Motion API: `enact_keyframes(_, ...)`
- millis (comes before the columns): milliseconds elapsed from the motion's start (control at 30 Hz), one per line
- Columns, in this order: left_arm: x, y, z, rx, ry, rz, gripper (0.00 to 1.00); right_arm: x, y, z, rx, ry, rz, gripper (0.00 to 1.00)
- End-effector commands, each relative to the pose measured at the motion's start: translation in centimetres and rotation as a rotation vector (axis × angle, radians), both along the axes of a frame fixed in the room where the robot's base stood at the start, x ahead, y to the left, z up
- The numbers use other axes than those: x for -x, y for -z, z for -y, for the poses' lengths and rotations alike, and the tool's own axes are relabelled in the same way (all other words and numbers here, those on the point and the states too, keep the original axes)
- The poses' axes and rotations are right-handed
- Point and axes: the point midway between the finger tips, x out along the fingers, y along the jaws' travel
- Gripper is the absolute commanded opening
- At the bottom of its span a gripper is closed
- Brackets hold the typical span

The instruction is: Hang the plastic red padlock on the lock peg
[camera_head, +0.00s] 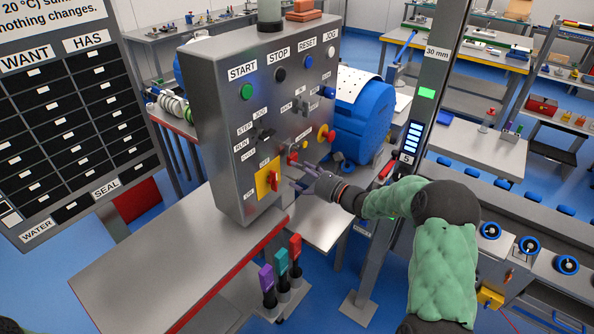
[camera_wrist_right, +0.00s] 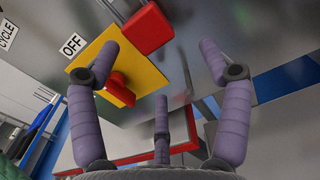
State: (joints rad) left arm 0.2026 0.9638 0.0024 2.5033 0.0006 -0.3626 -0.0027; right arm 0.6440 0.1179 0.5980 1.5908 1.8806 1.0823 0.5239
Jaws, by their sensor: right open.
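The red padlock (camera_wrist_right: 148,28) shows at the top of the right wrist view, by the grey panel face, with its grey shackle running up and left out of frame. In the head view a small red body, likely the same padlock (camera_head: 292,157), is by the panel just above the yellow switch plate (camera_head: 264,178). I cannot tell whether the shackle is around a peg. My right gripper (camera_head: 300,180) is open beside the plate. In the wrist view its purple fingers (camera_wrist_right: 160,100) are spread and empty, below the padlock. My left gripper is not in view.
The grey control panel (camera_head: 225,120) stands on a bench (camera_head: 160,260). A red rotary switch (camera_wrist_right: 118,90) sits on the yellow plate. A red knob (camera_head: 328,137) is to its upper right. A metal post (camera_head: 420,110) stands right. Purple, teal and red handles (camera_head: 281,262) stand below.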

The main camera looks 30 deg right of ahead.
Motion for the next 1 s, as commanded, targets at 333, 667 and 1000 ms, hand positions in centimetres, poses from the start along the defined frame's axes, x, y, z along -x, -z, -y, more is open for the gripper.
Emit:
enact_keyframes(333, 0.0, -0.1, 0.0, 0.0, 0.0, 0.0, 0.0, 1.7, 0.1, 0.7, 0.0, 0.001, 0.0, 0.78)
enact_keyframes(667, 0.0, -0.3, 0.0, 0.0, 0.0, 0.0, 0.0, 3.2, 0.3, 1.4, 0.0, 0.002, 0.0, 0.78)
enact_keyframes(1000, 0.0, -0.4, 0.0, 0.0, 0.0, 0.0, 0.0, 4.8, 0.5, 2.1, -0.001, 0.002, -0.001, 0.78)
